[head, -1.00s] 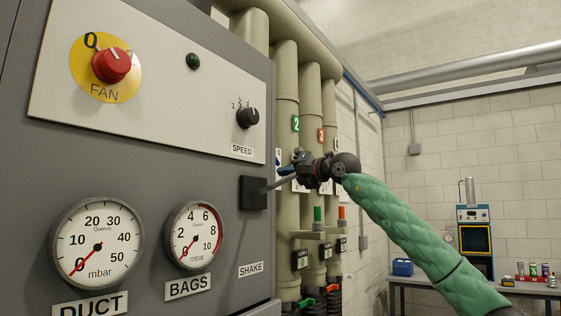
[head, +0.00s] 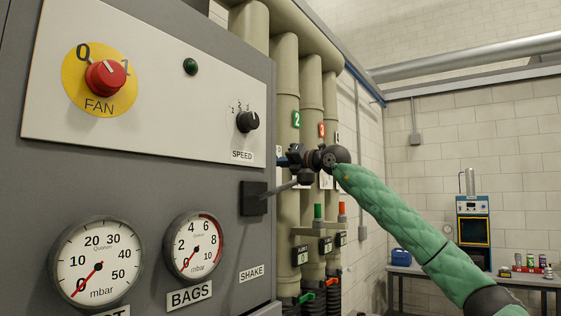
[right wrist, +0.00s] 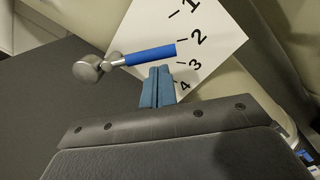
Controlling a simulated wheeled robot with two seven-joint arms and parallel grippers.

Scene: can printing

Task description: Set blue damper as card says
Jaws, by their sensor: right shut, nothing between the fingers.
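In the right wrist view, the blue damper handle (right wrist: 150,54) sticks out from a round metal pivot (right wrist: 88,69). It lies over a white scale plate (right wrist: 215,40) marked 1 to 4, and its free end is close to the tick by 2. My right gripper (right wrist: 157,72) is shut with nothing in it. Its blue fingertips are just below the handle in the picture, on the 3 and 4 side; whether they touch it I cannot tell. In the head view, my right gripper (head: 284,161) is by the beige ducts, with the handle not clearly visible. My left gripper is out of view.
The grey cabinet (head: 200,130) fills the left, with a red fan knob (head: 106,78), a speed knob (head: 247,121) and gauges. The shake lever's black box (head: 253,198) sits close to my gripper. Green (head: 318,211) and orange handles stand below it. A bench is at back right.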

